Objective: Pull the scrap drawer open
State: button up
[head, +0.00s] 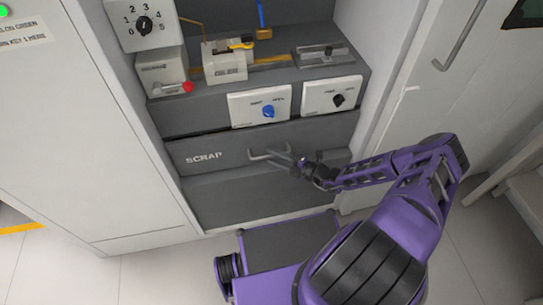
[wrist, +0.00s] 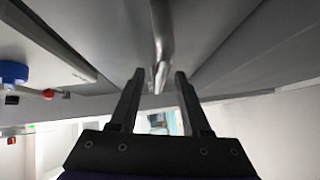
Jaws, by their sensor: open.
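The scrap drawer (head: 230,163) is a dark grey front marked "SCRAP", low in the grey station. Its front looks flush with the station, so the drawer appears shut. A grey bar handle (head: 268,152) stands out from the middle of the front. My gripper (head: 294,160) is at the right end of this handle. In the wrist view my gripper (wrist: 159,74) is open, and the handle (wrist: 160,40) runs down from the top to between the two fingertips. Neither finger clearly touches it. The exact depth of the bar between the fingers cannot be told.
Above the drawer are a panel with a blue knob (head: 268,111) and one with a black knob (head: 338,99). A red-tipped lever (head: 188,87) sits at the upper left. A white cabinet (head: 95,130) stands left, a white door (head: 425,110) right. The floor before the station is partly taken by my base.

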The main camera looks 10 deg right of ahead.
jog(key=shift+w+a+f, duration=0.1)
jog(key=shift+w+a, duration=0.3)
jog(key=shift+w, duration=0.05)
grip_shut()
dwell(1.2)
